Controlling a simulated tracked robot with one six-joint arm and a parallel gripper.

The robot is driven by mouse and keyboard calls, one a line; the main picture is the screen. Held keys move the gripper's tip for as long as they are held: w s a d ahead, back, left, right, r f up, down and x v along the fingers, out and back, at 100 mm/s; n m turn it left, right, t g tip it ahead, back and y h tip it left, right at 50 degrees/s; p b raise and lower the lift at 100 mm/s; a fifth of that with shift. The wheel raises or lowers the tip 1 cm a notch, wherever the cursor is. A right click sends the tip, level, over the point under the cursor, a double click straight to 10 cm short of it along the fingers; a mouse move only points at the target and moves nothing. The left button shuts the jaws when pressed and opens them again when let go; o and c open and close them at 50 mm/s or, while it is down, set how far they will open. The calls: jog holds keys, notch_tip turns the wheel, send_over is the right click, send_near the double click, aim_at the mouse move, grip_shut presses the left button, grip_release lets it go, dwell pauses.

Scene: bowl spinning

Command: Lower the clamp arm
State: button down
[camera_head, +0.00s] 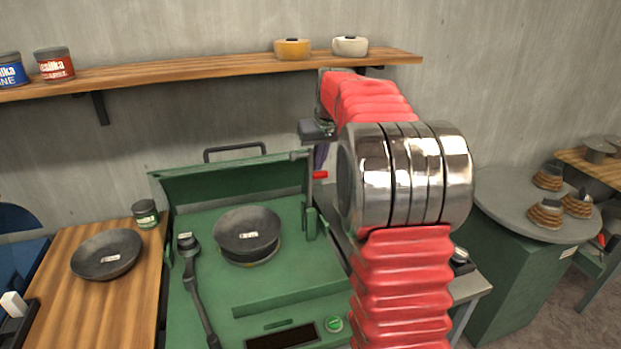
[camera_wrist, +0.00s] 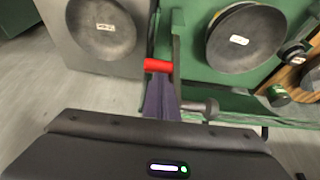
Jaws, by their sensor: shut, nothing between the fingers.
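The green machine (camera_head: 205,215) holds a dark grey bowl (camera_head: 247,230) with a white label; the bowl also shows in the wrist view (camera_wrist: 246,45). A red handle (camera_head: 320,175) sticks out from the upright green arm at the machine's right side, which looks like the clamp arm (camera_head: 308,205). The red handle also shows in the wrist view (camera_wrist: 157,65). My gripper's purple fingers (camera_wrist: 161,100) are shut and empty, with their tips right by the handle; I cannot tell whether they touch it. In the head view my gripper (camera_head: 320,157) is partly hidden behind the upright arm.
A second grey bowl (camera_head: 107,254) lies on the wooden table (camera_head: 75,305) at left. A dark lever (camera_head: 197,290) lies on the machine's left side. A round table (camera_head: 495,200) with several stacked items stands at right. A wooden shelf (camera_head: 200,73) runs above.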

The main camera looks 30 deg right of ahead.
jog(key=shift+w+a, duration=0.2)
jog(key=shift+a, duration=0.6)
jog(key=shift+w+a, duration=0.15)
jog(key=shift+a, duration=0.7)
